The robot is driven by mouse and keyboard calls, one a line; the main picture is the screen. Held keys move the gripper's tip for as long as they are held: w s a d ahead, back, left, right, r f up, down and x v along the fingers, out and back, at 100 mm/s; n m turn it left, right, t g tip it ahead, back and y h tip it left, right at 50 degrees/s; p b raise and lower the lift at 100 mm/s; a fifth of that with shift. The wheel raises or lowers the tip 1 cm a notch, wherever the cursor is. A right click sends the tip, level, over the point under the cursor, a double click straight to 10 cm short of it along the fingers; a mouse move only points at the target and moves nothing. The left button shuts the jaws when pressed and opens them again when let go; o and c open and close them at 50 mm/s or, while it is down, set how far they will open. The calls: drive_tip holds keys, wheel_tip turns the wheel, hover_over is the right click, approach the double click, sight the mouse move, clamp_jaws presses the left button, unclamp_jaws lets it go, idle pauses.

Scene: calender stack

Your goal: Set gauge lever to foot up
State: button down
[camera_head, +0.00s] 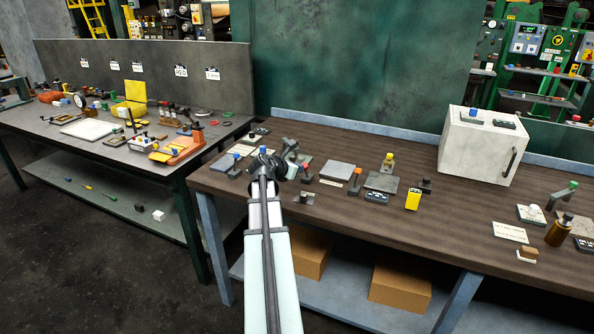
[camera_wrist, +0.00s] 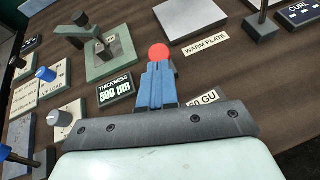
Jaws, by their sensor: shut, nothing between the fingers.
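The thickness gauge (camera_wrist: 108,58) stands on a green base in the wrist view, with a grey post and a dark-tipped arm. Its display (camera_wrist: 115,91) reads 500 µm. In the head view the grey gauge post (camera_head: 290,147) shows just beyond my wrist. A red ball knob (camera_wrist: 159,53) is right at my fingertips in the wrist view; what carries it is hidden behind the fingers, and contact cannot be told. A red knob (camera_head: 306,167) also shows right of my wrist in the head view. My gripper (camera_wrist: 158,68) is shut and empty, its blue fingers side by side.
A warm plate (camera_wrist: 190,18) lies beyond the red knob. A white cabinet (camera_head: 480,145) stands at the bench's right back.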

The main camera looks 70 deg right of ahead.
drive_tip(key=shift+d+r+y, duration=0.25)
drive_tip(key=shift+d+y, duration=0.1)
drive_tip(key=shift+y, duration=0.15)
drive_tip(key=shift+d+r+y, duration=0.35)
drive_tip(key=shift+d+y, duration=0.1)
drive_tip(key=shift+d, duration=0.55)
drive_tip(key=shift+d+r+y, duration=0.4)
drive_tip(key=shift+d+y, duration=0.1)
drive_tip(key=shift+d, duration=0.55)
drive_tip(key=shift+d+r+y, duration=0.35)
drive_tip(key=shift+d+y, duration=0.1)
drive_tip(key=shift+d, duration=0.65)
drive_tip(key=d+r+v, duration=0.1)
drive_tip(key=v, duration=1.2)
drive_tip(key=shift+d+r, duration=0.2)
drive_tip(key=shift+d, duration=0.05)
drive_tip(key=shift+w, duration=0.1)
